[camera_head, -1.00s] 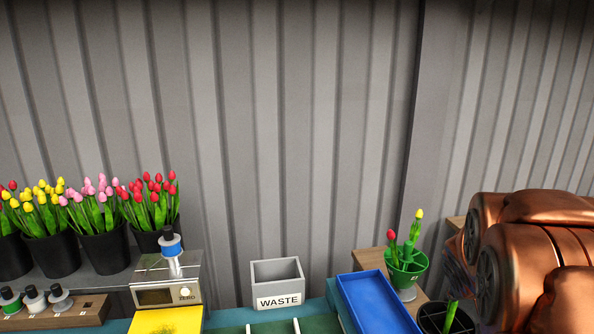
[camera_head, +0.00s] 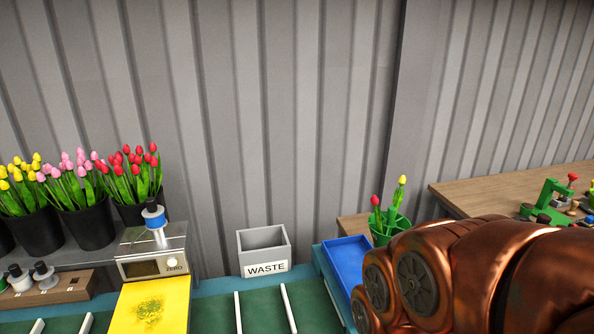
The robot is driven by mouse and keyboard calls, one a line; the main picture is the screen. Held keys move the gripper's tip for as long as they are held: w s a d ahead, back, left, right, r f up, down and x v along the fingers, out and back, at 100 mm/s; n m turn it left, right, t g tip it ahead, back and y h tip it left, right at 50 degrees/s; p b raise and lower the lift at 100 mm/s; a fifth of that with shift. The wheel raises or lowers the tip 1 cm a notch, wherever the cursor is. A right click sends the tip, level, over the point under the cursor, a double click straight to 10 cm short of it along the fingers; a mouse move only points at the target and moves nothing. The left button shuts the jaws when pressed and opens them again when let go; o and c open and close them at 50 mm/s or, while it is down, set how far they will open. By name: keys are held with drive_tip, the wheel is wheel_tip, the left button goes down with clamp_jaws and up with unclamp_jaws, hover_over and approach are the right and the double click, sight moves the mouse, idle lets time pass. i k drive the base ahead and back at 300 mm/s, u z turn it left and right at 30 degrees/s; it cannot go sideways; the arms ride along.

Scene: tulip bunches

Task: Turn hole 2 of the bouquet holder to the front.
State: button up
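The green bouquet holder (camera_head: 382,237) stands at the right, beyond the blue tray, on a wooden surface. A red tulip (camera_head: 376,205) and a yellow tulip (camera_head: 401,185) stand upright in it. My copper-coloured arm covers its lower right part. No hole number can be read on it now. My gripper is not in view; only arm links show at the lower right.
A blue tray (camera_head: 343,256) lies left of the holder. A grey WASTE bin (camera_head: 264,251), a scale (camera_head: 152,257) with a yellow pad (camera_head: 148,307) and black buckets of tulips (camera_head: 92,231) stand further left. A wooden table (camera_head: 480,192) with green equipment (camera_head: 545,200) is at the right.

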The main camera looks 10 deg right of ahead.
sight(401, 224)
drive_tip(key=z, duration=0.75)
drive_tip(key=k, duration=0.4)
drive_tip(key=z, duration=0.6)
drive_tip(key=i, duration=1.3)
drive_tip(key=u, duration=0.75)
